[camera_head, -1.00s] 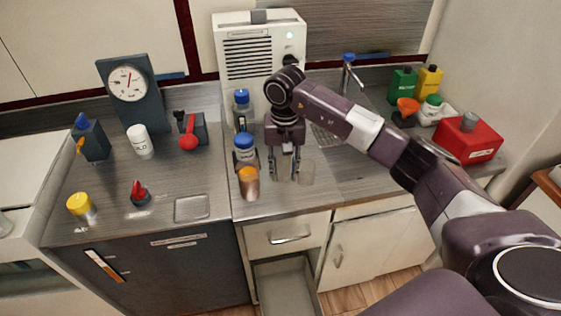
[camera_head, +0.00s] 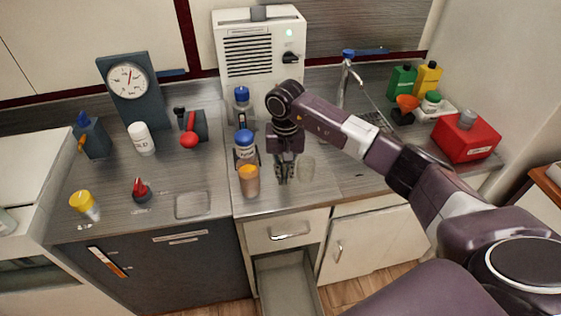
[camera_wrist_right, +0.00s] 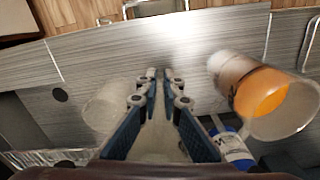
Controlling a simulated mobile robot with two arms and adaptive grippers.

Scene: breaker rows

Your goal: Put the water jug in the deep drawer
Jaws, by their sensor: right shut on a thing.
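The water jug appears to be the clear, see-through vessel (camera_head: 306,169) on the counter near its front edge. It also shows, faint and blurred, in the right wrist view (camera_wrist_right: 105,108). My right gripper (camera_head: 284,178) points down just left of it in the head view, its fingers closed together on what seems to be the jug's handle side; the thin part between the fingertips (camera_wrist_right: 160,75) is hard to make out. The deep drawer (camera_head: 287,285) is pulled open below a shut upper drawer (camera_head: 290,236); its visible floor is bare. My left gripper is out of view.
A cup with orange contents (camera_head: 249,184) stands close left of my gripper, with a blue-capped bottle (camera_head: 246,150) behind it. Another blue-capped bottle (camera_head: 243,105) stands farther back. A red box (camera_head: 466,138) is at right. Counter right of the jug is clear.

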